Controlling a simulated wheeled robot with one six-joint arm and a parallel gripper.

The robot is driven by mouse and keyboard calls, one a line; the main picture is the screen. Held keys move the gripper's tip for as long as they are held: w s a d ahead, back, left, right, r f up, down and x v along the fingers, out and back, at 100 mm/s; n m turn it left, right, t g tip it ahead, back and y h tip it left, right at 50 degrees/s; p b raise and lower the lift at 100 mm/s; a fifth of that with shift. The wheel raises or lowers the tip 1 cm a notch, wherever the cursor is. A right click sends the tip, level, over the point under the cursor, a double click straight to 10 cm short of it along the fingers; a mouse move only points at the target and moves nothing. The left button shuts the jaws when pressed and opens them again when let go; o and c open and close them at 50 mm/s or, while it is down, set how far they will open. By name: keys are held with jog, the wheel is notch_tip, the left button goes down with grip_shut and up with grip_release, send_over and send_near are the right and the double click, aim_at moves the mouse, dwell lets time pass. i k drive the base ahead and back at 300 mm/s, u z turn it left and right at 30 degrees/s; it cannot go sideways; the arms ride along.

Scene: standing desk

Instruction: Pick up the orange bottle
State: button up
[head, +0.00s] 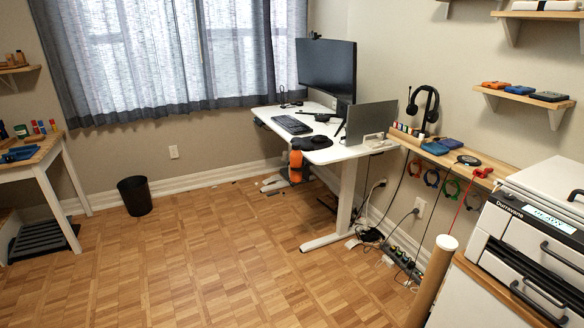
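An orange object with dark parts, which looks like the orange bottle (296,165), shows at the near left edge of the white standing desk (352,151). It hangs or stands upright just below the desktop's front edge. It is small in the picture, and I cannot tell what holds it up. Its lower end is near the white items on the floor behind it in the picture. My gripper is not in view.
Bare parquet floor (200,255) lies open before the desk. A black bin (135,195) stands left by the wall. Cables (372,235) and a power strip (405,262) lie right of the desk leg. A brown tube (432,285) and printer (530,225) are at right.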

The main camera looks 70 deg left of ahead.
aim_at(296, 156)
jog(key=u, duration=2.85)
jog(key=i, duration=3.95)
jog(key=z, duration=1.15)
